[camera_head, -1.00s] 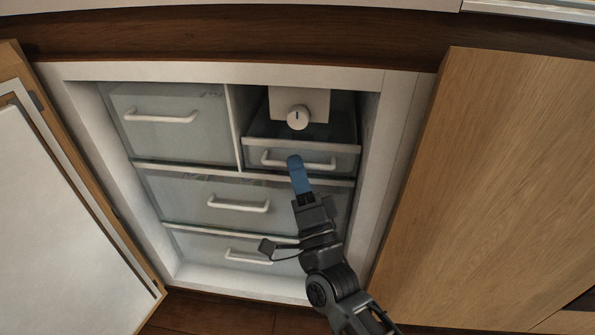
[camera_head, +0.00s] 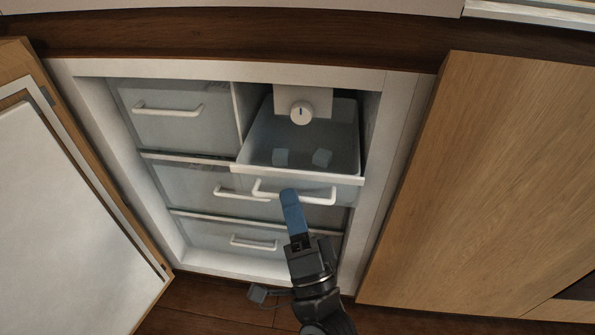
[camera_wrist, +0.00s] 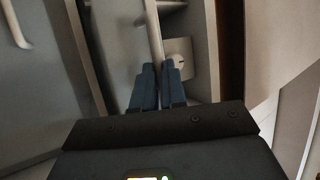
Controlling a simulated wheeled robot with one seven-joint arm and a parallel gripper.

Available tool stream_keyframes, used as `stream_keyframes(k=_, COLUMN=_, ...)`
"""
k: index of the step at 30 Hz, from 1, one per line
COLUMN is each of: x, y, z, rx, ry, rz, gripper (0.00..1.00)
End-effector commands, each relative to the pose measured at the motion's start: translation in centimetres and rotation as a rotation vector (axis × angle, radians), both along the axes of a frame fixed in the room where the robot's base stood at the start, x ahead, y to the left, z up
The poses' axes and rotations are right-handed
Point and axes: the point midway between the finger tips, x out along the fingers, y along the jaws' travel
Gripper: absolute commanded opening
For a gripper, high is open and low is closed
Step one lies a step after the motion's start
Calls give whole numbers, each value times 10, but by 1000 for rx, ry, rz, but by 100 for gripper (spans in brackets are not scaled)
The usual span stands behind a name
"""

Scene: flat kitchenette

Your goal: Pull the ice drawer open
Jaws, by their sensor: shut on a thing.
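The ice drawer (camera_head: 297,172) is at the upper right inside the freezer compartment. In the wrist view the two blue fingers (camera_wrist: 157,76) are close together at a pale bar; the palm hides the lower part of the picture.
Closed drawers with white handles lie left (camera_head: 170,109) and below (camera_head: 253,243). A white dial (camera_head: 301,112) sits above the ice drawer. The freezer door (camera_head: 62,205) stands open at left; a wooden cabinet front (camera_head: 480,185) is at right.

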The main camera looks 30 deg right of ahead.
Motion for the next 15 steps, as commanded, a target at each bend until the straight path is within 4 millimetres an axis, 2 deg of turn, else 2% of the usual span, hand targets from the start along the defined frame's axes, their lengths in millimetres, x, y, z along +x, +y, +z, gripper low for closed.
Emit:
stream_keyframes(k=1, x=-12, y=8, z=0, rx=1, ry=7, rz=3, gripper=0)
stream_keyframes(k=6, x=-43, y=31, z=-1, rx=1, ry=6, rz=2, gripper=0)
stream_keyframes(k=15, x=-78, y=57, z=-2, rx=0, ry=4, rz=1, gripper=0)
